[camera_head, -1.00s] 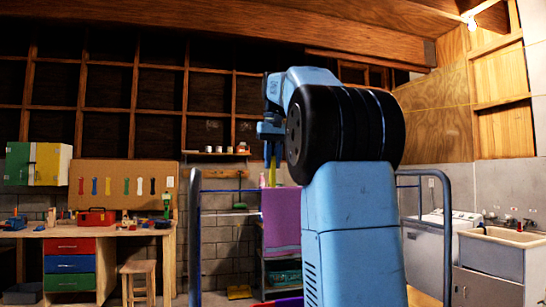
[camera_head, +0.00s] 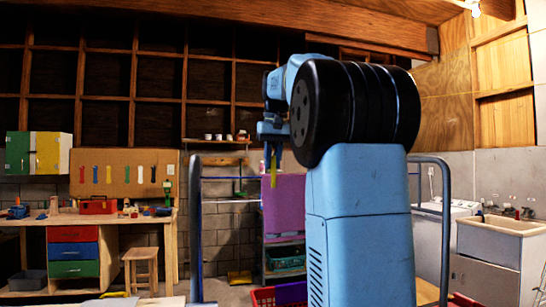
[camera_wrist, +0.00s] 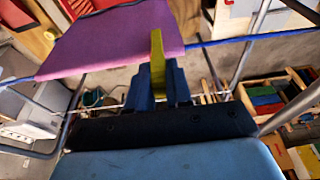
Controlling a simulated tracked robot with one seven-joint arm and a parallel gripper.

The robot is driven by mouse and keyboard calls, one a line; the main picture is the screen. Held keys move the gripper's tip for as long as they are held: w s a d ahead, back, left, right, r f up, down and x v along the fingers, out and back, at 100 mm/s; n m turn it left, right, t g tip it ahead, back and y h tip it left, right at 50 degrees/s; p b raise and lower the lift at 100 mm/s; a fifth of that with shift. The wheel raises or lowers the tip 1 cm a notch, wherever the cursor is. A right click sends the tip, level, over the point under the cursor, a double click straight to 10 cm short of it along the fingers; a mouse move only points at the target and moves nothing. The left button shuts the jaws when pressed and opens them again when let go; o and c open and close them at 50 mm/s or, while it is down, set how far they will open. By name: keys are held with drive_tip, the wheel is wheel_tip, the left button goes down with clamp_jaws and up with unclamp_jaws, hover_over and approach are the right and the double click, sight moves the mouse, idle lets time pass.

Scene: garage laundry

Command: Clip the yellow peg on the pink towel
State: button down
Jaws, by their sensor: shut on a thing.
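The pink towel (camera_head: 290,208), purplish in this light, hangs on a line ahead of me. In the wrist view the towel (camera_wrist: 112,42) spreads across the upper left, with the blue line (camera_wrist: 232,40) running out beyond it. My gripper (camera_head: 271,148) is shut on the yellow peg (camera_head: 273,171), which points down by the towel's upper left edge. In the wrist view the peg (camera_wrist: 157,60) stands up from between my blue fingers (camera_wrist: 161,84) and overlaps the towel's near edge. I cannot tell whether they touch. My arm hides the towel's right side in the head view.
A red basket (camera_head: 263,299) stands low in front, below the towel. A workbench (camera_head: 118,219) with drawers and a stool (camera_head: 140,269) are at left. A washing machine (camera_head: 437,230) and sink (camera_head: 497,228) are at right. A shelf with a green-blue crate (camera_head: 285,261) is behind the towel.

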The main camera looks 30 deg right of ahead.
drive_tip(key=c, duration=1)
unclamp_jaws()
drive_tip(key=shift+w+f, duration=0.1)
drive_tip(key=shift+o, duration=0.2)
drive_tip(key=d+v, duration=0.1)
drive_tip(key=v, duration=1.2)
drive_tip(key=shift+a+r, duration=0.35)
drive_tip(key=shift+a, duration=0.1)
drive_tip(key=s+a+f+n+t, duration=0.1)
drive_tip(key=s+a+f, duration=0.4)
drive_tip(key=f, duration=0.8)
drive_tip(key=s+a+f+n+t, duration=0.1)
drive_tip(key=s+a+f, duration=0.5)
drive_tip(key=s+f, duration=0.4)
drive_tip(key=s+a+f+n, duration=0.1)
drive_tip(key=s+a+f, duration=0.5)
drive_tip(key=f, duration=1.2)
drive_tip(key=shift+s+a+t+y, duration=0.2)
drive_tip(key=shift+s+t+y, duration=0.2)
drive_tip(key=shift+s, duration=0.35)
